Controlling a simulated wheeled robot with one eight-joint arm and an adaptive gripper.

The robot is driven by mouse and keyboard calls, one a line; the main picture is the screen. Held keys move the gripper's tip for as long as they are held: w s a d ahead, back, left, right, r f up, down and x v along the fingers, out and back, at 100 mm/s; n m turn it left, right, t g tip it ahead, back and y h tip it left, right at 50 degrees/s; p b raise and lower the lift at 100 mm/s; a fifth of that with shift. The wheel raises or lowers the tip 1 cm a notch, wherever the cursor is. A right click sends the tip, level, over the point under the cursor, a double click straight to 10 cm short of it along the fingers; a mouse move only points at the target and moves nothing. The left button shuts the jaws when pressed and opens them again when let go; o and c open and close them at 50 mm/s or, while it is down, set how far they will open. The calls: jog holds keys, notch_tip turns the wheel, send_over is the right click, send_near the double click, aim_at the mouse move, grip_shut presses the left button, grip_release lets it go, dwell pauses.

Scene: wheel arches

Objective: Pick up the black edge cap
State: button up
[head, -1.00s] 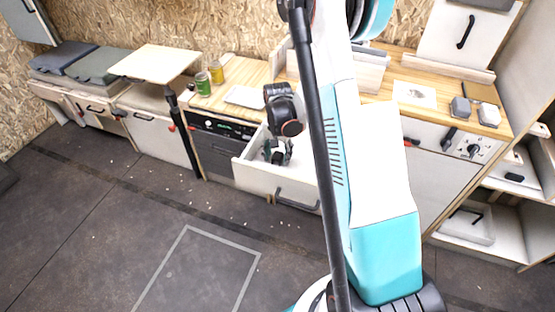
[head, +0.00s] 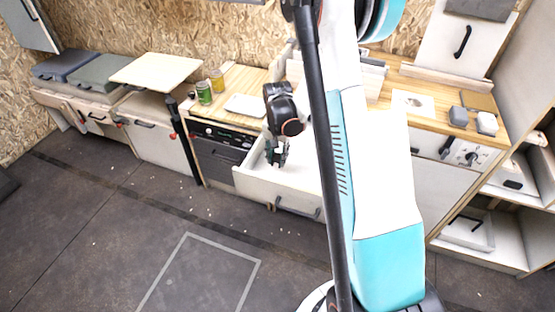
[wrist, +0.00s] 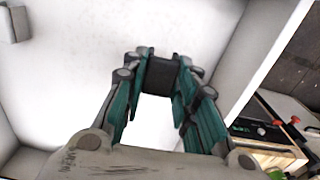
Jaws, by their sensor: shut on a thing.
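In the wrist view the black edge cap (wrist: 161,72) is a small dark block between the fingertips of my gripper (wrist: 160,75). The green-sided fingers are shut on it from both sides. In the head view my gripper (head: 277,155) is over the open white drawer (head: 250,184), inside or just above its left part. The cap cannot be made out there. The drawer's white floor (wrist: 60,80) fills most of the wrist view.
A small grey-white block (wrist: 14,24) is at the upper left of the wrist view. The drawer's side wall (wrist: 265,50) stands to the right. On the counter are a green can (head: 204,92), a yellow can (head: 217,80) and a white tray (head: 247,105). The floor in front is clear.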

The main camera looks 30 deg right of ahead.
aim_at(277, 157)
notch_tip(277, 157, up, 16)
jog(key=p, duration=0.5)
jog(key=shift+r, duration=0.25)
